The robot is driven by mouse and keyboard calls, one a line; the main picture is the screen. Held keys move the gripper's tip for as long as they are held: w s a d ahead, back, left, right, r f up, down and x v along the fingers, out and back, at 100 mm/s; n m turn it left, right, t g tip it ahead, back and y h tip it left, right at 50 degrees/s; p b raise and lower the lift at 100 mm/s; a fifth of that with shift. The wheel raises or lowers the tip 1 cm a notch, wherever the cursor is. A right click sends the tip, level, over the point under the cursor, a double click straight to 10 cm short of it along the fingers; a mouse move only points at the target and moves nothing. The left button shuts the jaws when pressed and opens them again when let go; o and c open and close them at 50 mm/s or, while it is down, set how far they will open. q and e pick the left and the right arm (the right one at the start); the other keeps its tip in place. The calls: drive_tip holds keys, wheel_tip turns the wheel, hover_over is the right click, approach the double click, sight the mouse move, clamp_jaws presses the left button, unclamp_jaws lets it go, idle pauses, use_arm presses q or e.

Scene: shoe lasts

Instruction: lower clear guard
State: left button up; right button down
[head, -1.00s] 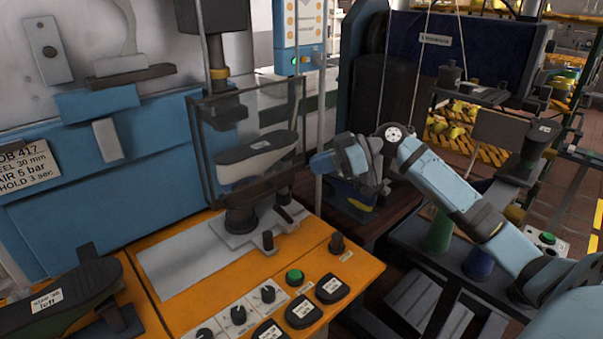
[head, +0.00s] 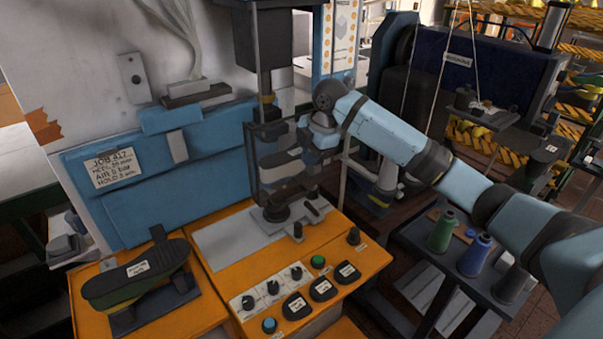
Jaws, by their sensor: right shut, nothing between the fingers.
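The clear guard (head: 250,160) is a see-through panel with a thin dark frame. It stands around the shoe last (head: 286,160) under the press column (head: 264,90). My right gripper (head: 316,140) is shut and empty at the upper right side of the guard, partly covering that edge. I cannot tell whether it touches the frame. The last sits upright on a dark post over a grey plate (head: 222,240). My left gripper is not in view.
The orange console (head: 372,262) carries a green button (head: 318,262), knobs and labelled black pads. Green and blue thread cones (head: 476,255) stand on a dark side table at right.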

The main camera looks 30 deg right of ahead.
wheel_tip(320, 180, up, 2)
drive_tip(key=h, duration=0.2)
drive_tip(key=p, duration=0.4)
approach(302, 196)
drive_tip(key=f, duration=0.2)
drive_tip(key=w+f, duration=0.1)
drive_tip(key=f, duration=0.1)
drive_tip(key=w+f, duration=0.1)
drive_tip(key=f, duration=0.2)
drive_tip(key=shift+d+f, duration=0.1)
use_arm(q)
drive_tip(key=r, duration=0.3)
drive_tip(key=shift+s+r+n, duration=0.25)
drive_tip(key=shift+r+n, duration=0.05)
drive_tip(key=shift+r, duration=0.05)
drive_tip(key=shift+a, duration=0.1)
